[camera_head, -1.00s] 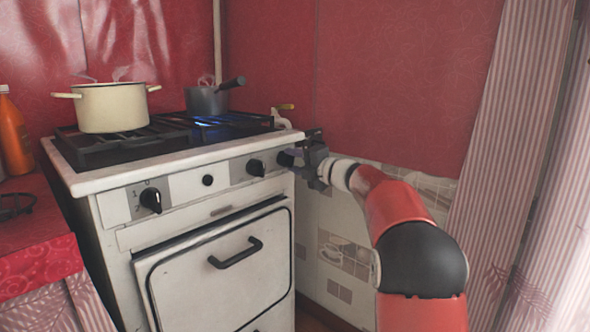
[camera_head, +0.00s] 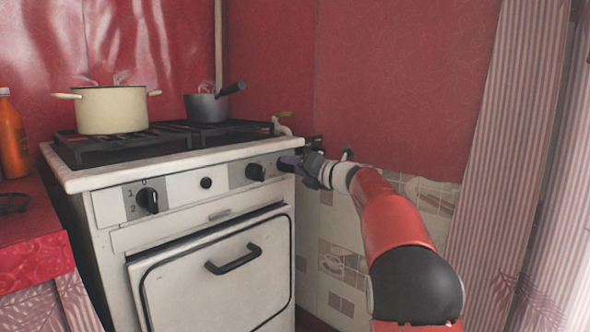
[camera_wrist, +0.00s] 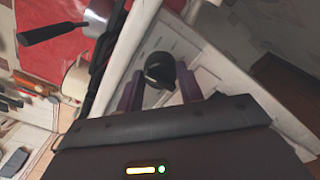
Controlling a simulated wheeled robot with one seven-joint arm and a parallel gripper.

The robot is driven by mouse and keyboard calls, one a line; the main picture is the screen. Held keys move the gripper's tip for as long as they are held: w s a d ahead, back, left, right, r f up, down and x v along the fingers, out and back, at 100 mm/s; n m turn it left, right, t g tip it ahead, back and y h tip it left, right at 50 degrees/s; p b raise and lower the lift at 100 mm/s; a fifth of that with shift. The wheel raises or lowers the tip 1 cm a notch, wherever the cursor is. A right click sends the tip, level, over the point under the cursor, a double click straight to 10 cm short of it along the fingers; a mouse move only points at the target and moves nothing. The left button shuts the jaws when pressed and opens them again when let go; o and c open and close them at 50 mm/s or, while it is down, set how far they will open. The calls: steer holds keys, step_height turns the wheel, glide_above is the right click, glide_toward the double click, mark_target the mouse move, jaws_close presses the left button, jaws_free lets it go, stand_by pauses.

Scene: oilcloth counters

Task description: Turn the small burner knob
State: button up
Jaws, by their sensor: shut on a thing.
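The white stove (camera_head: 190,190) has black knobs along its front panel. My gripper (camera_head: 290,162) is at the right end of this panel, its fingers around the rightmost knob, which they mostly hide in the head view. In the wrist view, the round black burner knob (camera_wrist: 160,68) sits between the two purple fingers of my gripper (camera_wrist: 160,88), which is shut on it. Another knob (camera_head: 255,171) is just left of my gripper, and a knob (camera_head: 148,200) with marks beside it is at the panel's left. No flame shows under the grey saucepan (camera_head: 207,107).
A cream pot (camera_head: 110,110) stands on the left of the hob. The oven door handle (camera_head: 234,260) sticks out below the panel. A red-covered counter (camera_head: 35,255) with an orange bottle (camera_head: 12,138) is at left. A tiled wall (camera_head: 335,260) is close at right.

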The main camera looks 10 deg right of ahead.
steer(key=shift+f, duration=0.15)
steer(key=o, duration=1)
steer(key=shift+v, duration=3.95)
